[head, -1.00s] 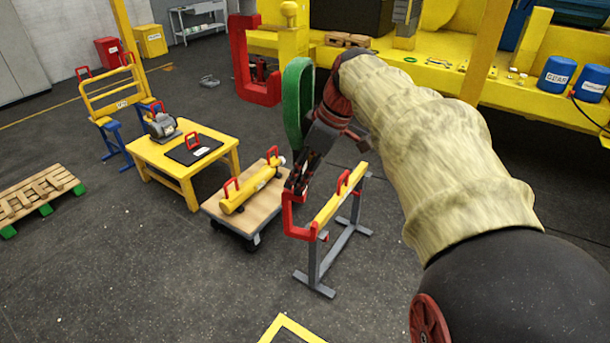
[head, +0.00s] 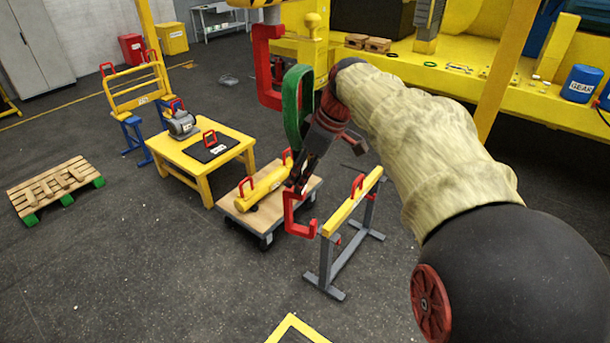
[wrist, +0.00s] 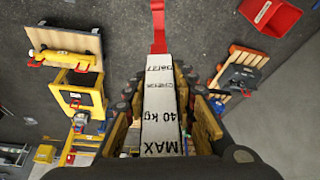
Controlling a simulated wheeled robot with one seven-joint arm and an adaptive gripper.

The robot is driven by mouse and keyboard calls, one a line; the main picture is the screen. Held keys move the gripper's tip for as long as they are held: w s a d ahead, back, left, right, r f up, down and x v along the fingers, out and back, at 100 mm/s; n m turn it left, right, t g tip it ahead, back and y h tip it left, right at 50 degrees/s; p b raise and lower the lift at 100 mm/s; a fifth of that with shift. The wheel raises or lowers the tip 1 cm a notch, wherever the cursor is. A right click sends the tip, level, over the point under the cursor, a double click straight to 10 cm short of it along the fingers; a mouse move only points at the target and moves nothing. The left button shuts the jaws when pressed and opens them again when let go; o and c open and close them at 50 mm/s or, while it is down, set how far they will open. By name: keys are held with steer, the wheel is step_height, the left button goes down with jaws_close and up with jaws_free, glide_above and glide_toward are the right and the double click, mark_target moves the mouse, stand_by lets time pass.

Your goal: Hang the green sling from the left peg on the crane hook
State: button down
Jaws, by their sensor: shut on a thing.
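The green sling's loop (head: 291,110) stands upright above my gripper (head: 297,187) in the head view. A red hook-shaped end (head: 290,215) hangs below the fingers. The join between loop and strap is hidden by my wrist. The large red crane hook (head: 262,65) hangs just left of and behind the loop. The loop covers part of the hook's lower right side; I see no contact and cannot tell the depth gap.
Below stand a yellow-topped trestle (head: 350,205), a wooden trolley (head: 305,190) with a yellow cylinder, and a yellow table (head: 240,155). A yellow machine bed (head: 450,85) runs along the back right. A pallet (head: 55,185) lies at left. Floor in front is mostly open.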

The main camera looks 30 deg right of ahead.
steer(key=shift+w+a+p, duration=0.35)
steer(key=shift+w+p, duration=0.05)
steer(key=shift+w, duration=0.5)
steer(key=shift+w+a+p, duration=0.3)
steer(key=shift+w+p, duration=0.1)
steer(key=shift+w, duration=0.45)
steer(key=shift+s+d+b+x, duration=0.1)
steer(key=shift+d+b+x, duration=0.05)
steer(key=shift+b+x, duration=1)
steer(key=shift+s+d+b+x, duration=0.15)
steer(key=shift+b+x, duration=0.6)
steer(key=shift+x, duration=0.8)
steer(key=shift+f, duration=0.2)
steer(key=c, duration=1.4)
jaws_free()
steer(key=shift+d, duration=0.1)
